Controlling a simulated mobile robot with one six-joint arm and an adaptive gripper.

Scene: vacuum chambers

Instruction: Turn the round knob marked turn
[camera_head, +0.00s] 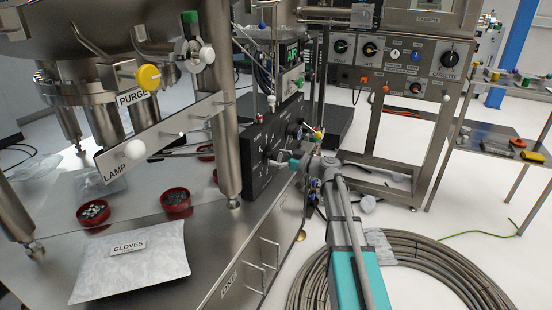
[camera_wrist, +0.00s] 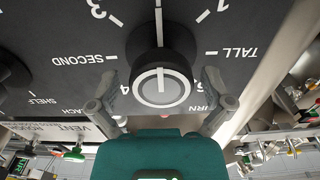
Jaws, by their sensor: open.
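The round knob (camera_wrist: 162,86) is black with a white ring and a white line across its face. It sits on a black panel with a numbered scale. Nearby lettering is upside down in the wrist view; letters ending in "URN" are partly hidden by my finger. My gripper (camera_wrist: 158,98) is open, one finger on each side of the knob. I cannot tell whether either finger touches it. In the head view my gripper (camera_head: 281,164) is at the front of the black control box (camera_head: 262,180); the knob cannot be made out there.
Another dark knob (camera_wrist: 12,80) is at the left of the wrist view. A steel post (camera_head: 225,150) stands left of the box. Red bowls (camera_head: 176,213) and a gloves bag (camera_head: 130,262) lie on the steel table. A coiled hose (camera_head: 420,265) lies on the floor at right.

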